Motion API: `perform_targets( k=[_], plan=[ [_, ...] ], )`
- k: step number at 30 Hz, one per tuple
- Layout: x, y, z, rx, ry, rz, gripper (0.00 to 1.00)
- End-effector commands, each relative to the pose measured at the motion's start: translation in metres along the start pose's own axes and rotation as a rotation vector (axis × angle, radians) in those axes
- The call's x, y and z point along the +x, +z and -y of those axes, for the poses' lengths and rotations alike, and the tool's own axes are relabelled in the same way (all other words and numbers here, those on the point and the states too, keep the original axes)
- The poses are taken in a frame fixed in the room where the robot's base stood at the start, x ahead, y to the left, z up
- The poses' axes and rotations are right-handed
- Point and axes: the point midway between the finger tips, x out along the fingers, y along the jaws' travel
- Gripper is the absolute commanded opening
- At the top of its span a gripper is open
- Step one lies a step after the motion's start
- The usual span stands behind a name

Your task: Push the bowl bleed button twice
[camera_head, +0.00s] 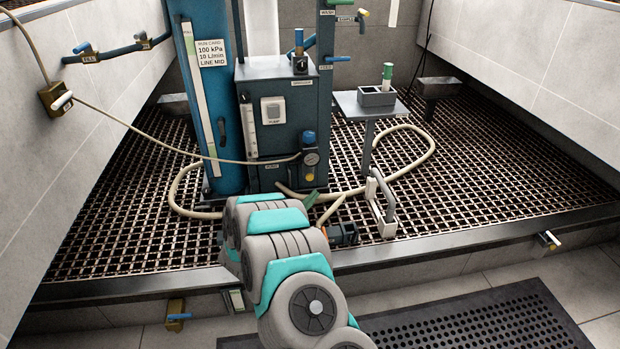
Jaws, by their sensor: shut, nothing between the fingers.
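A small blue-topped regulator with a round gauge (311,159) is on the lower right of the grey cabinet's front (277,110). Under the gauge hangs a small bowl with a yellow part (309,177), which looks like the bowl bleed button. It is too small to tell whether it is pressed. My grey and teal arm rises from the bottom middle, in front of and below the cabinet. I cannot make out my gripper; the arm's own links seem to hide it. No contact with the yellow part shows.
A blue column (208,100) stands left of the cabinet. A beige hose (412,168) loops over the grating, and a thin line (135,128) crosses from the left wall. A black and orange unit (345,233) and white handle (382,205) sit right of my arm. A small stand (362,108) is farther right.

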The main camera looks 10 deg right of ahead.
Motion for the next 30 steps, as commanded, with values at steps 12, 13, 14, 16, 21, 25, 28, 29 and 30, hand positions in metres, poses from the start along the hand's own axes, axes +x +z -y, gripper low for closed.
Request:
perform_targets(
  k=[12,13,14,16,21,25,28,29,30],
  plan=[
    [0.0,0.0,0.0,0.0,0.0,0.0,0.0],
    [0.0,0.0,0.0,0.0,0.0,0.0,0.0],
    [0.0,0.0,0.0,0.0,0.0,0.0,0.0],
    [0.0,0.0,-0.0001,0.0,0.0,0.0,0.0],
    [-0.0002,-0.0001,0.0009,0.0,-0.001,0.002,0.0],
    [-0.0017,-0.001,0.0035,0.0,-0.002,0.005,0.0],
    [-0.0044,-0.0021,0.0063,0.0,-0.005,0.008,0.0],
    [-0.0055,-0.0024,0.0066,0.0,-0.005,0.01,0.0],
    [-0.0066,-0.003,0.0068,0.0,-0.005,0.011,0.0]
  ],
)
